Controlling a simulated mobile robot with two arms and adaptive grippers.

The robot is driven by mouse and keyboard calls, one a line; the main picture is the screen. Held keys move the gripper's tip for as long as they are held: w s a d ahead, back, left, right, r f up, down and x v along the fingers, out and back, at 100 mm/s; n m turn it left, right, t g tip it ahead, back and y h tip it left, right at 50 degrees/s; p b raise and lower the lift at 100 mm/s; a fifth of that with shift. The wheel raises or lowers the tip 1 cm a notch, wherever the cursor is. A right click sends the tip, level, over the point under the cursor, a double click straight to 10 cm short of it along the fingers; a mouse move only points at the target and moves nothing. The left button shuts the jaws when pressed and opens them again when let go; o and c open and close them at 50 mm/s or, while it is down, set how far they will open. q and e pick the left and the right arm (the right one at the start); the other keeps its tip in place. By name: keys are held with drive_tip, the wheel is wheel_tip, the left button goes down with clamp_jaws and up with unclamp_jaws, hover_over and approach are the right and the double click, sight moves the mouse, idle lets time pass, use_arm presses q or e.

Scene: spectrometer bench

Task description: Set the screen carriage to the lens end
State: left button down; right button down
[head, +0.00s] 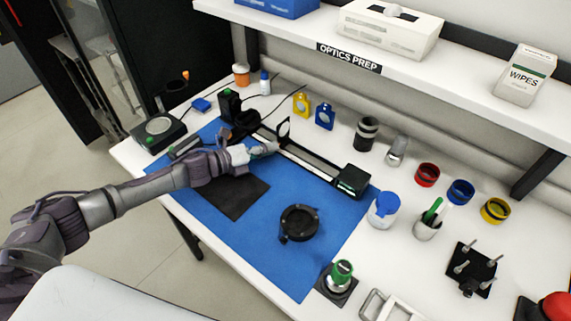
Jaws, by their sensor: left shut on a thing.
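A black optical rail (311,162) runs diagonally along the back of the blue mat. My left gripper (270,147) is shut on a part of this carriage beside the rail. The gripped part is mostly hidden by the fingers. A dark rounded unit (245,121) sits further left along the rail; I cannot tell whether it carries the lens. My right gripper is not in view.
The blue mat (310,251) holds a black ring mount (299,223) and a dark pad (236,196) under my left arm. Yellow (301,105) and blue (325,115) holders stand behind the rail. A white cup with blue (383,208) stands near its right end.

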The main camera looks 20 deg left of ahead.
sight(249, 147)
use_arm(q)
drive_tip(key=a+b, duration=0.1)
drive_tip(key=a, duration=0.1)
drive_tip(key=w+a, duration=0.1)
drive_tip(key=a, duration=0.1)
drive_tip(key=w+a+b, duration=0.1)
drive_tip(key=a, duration=0.1)
drive_tip(key=shift+w+f+b, duration=0.15)
drive_tip(key=shift+w+b, duration=0.1)
drive_tip(key=shift+b, duration=0.1)
drive_tip(key=shift+w+a, duration=0.2)
drive_tip(key=shift+a, duration=0.3)
drive_tip(key=c, duration=1.3)
unclamp_jaws()
drive_tip(key=shift+s, duration=0.1)
drive_tip(key=v, duration=1.2)
